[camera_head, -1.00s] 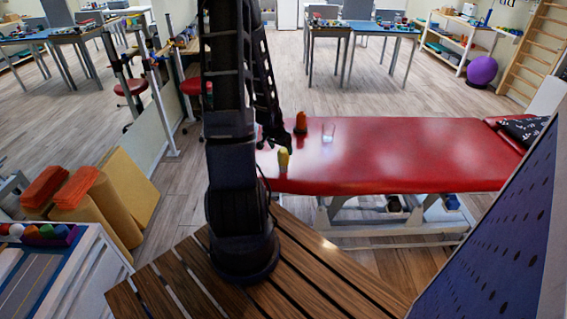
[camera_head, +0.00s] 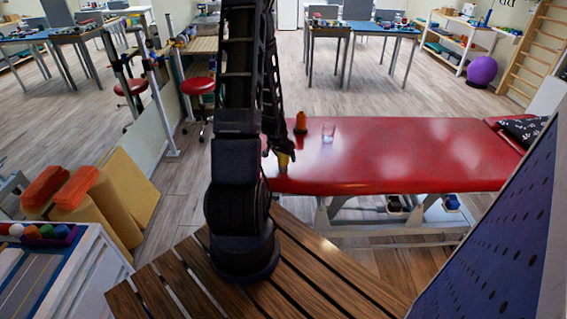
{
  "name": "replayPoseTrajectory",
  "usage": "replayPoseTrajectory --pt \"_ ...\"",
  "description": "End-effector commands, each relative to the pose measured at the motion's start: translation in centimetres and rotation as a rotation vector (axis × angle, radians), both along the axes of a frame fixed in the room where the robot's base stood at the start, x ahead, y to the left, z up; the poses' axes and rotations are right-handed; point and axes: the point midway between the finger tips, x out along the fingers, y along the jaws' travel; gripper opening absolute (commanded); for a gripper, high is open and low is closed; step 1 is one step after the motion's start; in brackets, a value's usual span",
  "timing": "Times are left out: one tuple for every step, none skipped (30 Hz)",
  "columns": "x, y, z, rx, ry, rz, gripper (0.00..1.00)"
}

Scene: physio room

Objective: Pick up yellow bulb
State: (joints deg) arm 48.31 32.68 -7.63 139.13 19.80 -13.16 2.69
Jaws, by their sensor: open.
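The yellow bulb (camera_head: 283,160) stands near the left end of the red treatment table (camera_head: 400,155), close to its front edge. My gripper (camera_head: 281,153) is right at the bulb, its fingers lowered around or just in front of the upper part. The fingers hide much of the bulb, and I cannot tell whether they touch it. The gripper is open.
An orange bottle-shaped object (camera_head: 300,122) and a clear glass (camera_head: 328,132) stand on the table just behind the bulb. A patterned pillow (camera_head: 522,130) lies at the right end. The middle of the table is clear. A blue perforated panel (camera_head: 490,235) stands at the right.

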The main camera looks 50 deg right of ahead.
Motion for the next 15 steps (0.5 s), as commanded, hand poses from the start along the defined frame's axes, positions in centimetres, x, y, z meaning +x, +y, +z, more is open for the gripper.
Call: replayPoseTrajectory --pt "0.0 -0.02 -0.01 0.0 0.0 0.0 0.74" --pt "0.0 -0.02 -0.01 0.0 0.0 0.0 0.74" --pt "0.0 -0.01 -0.01 0.0 0.0 0.0 0.74" --pt "0.0 -0.01 0.0 0.0 0.0 0.0 0.74" --pt "0.0 0.0 0.0 0.0 0.0 0.0 0.74" --pt "-0.01 0.0 0.0 0.0 0.0 0.0 0.72" --pt "-0.01 0.0 0.0 0.0 0.0 0.0 0.66" --pt "-0.01 0.0 0.0 0.0 0.0 0.0 0.6" --pt "-0.01 0.0 0.0 0.0 0.0 0.0 0.52" --pt "-0.01 0.0 0.01 0.0 0.0 0.0 0.46" --pt "-0.01 0.0 0.01 0.0 0.0 0.0 0.4" --pt "-0.02 0.0 0.01 0.0 0.0 0.0 0.32" --pt "-0.02 0.0 0.01 0.0 0.0 0.0 0.27" --pt "-0.01 0.0 0.01 0.0 0.0 0.0 0.21" --pt "-0.02 -0.01 0.02 0.0 0.0 -0.001 0.19"
